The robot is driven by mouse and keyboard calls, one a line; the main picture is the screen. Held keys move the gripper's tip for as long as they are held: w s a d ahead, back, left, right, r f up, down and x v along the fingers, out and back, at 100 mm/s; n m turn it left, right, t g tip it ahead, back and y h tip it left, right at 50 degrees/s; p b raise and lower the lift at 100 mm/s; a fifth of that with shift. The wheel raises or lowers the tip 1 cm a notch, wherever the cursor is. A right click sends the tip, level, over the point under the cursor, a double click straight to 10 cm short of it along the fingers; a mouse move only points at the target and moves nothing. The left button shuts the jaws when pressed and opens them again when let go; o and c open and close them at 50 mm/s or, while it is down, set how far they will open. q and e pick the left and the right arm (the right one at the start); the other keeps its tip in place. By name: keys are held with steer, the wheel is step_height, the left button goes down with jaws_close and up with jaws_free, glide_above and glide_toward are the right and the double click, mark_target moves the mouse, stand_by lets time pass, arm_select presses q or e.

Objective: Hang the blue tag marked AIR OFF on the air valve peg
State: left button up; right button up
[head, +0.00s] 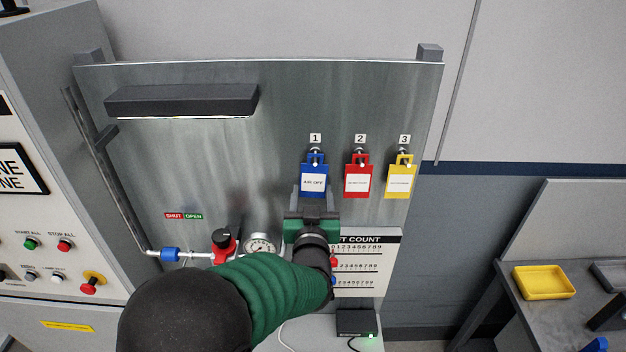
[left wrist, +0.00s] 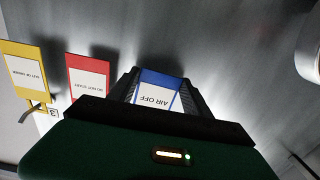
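The blue tag (head: 314,182) marked AIR OFF hangs under number 1 on the upright metal panel. It also shows in the left wrist view (left wrist: 157,92), between my fingers. My left gripper (head: 313,200) is at the tag's lower end, pointing up at it. In the left wrist view its fingers (left wrist: 160,97) stand wide apart, one on each side of the tag; I cannot tell whether they touch it. The red-handled valve (head: 223,243) is on the pipe at the panel's lower left, below a SHUT/OPEN label. Its peg is not clearly visible. My right gripper is not in view.
A red tag (head: 358,181) and a yellow tag (head: 400,182) hang right of the blue one. A gauge (head: 261,244) is beside the valve. A count chart (head: 372,255) is below the tags. A dark bar (head: 182,100) juts out at upper left. The panel's middle is clear.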

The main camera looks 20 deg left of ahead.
arm_select(q)
steer(key=shift+d, duration=0.15)
steer(key=c, duration=0.5)
steer(key=shift+d+r, duration=0.1)
steer(key=shift+d, duration=0.2)
steer(key=shift+c, duration=1.1)
steer(key=shift+d+r, duration=0.15)
steer(key=shift+r, duration=0.15)
steer(key=shift+c, duration=0.7)
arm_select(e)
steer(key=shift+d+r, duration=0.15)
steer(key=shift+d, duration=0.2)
arm_select(q)
steer(key=shift+a, duration=0.35)
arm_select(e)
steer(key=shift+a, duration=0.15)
arm_select(q)
steer(key=shift+s+d, duration=0.1)
steer(key=shift+s, duration=0.05)
steer(key=shift+v, duration=0.75)
steer(key=shift+d, duration=0.15)
